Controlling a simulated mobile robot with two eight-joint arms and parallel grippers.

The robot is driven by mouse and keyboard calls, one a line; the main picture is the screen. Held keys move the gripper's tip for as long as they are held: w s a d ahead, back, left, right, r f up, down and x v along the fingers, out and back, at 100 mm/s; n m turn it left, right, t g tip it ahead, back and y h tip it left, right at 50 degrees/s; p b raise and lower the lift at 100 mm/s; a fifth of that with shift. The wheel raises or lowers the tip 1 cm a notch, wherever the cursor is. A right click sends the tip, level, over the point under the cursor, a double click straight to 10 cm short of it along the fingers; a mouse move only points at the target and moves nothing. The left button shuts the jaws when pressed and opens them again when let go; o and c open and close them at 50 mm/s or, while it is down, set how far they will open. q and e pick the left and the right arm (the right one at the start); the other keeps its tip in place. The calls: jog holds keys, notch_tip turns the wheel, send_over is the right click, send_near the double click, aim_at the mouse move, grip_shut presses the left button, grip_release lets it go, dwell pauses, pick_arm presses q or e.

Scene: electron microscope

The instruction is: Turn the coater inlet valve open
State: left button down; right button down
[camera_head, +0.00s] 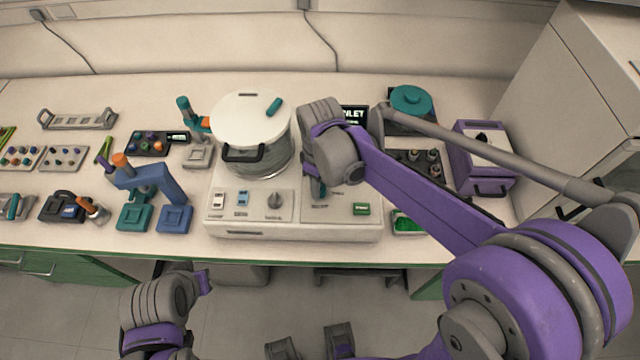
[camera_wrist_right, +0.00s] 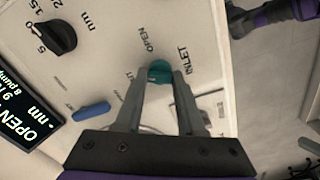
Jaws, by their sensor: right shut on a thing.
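The coater is a white box (camera_head: 290,232) with a lidded chamber (camera_head: 250,118) on its left part. In the right wrist view the inlet valve is a teal knob (camera_wrist_right: 159,70) on the white panel, beside the printed words OPEN and INLET. My right gripper (camera_wrist_right: 158,76) has its two fingers closed on the knob, one on each side. In the head view my right gripper (camera_head: 318,190) reaches down to the panel, and my wrist mostly hides the valve. My left gripper (camera_head: 203,283) hangs in front of the bench, away from the coater; its fingers do not show clearly.
A black dial (camera_wrist_right: 55,37), a blue piece (camera_wrist_right: 92,110) and a lit display (camera_wrist_right: 22,118) are near the valve. A blue and teal stand (camera_head: 155,195) is left of the coater. A purple box (camera_head: 484,160) stands at right. The bench's front edge is clear before the coater.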

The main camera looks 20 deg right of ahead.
jog(key=m, duration=0.6)
jog(key=shift+m+b, duration=0.3)
jog(key=m, duration=0.6)
dwell(0.4)
jog(key=c, duration=0.5)
grip_release()
notch_tip(320, 180, up, 11)
jog(key=shift+f, duration=0.1)
dwell(0.4)
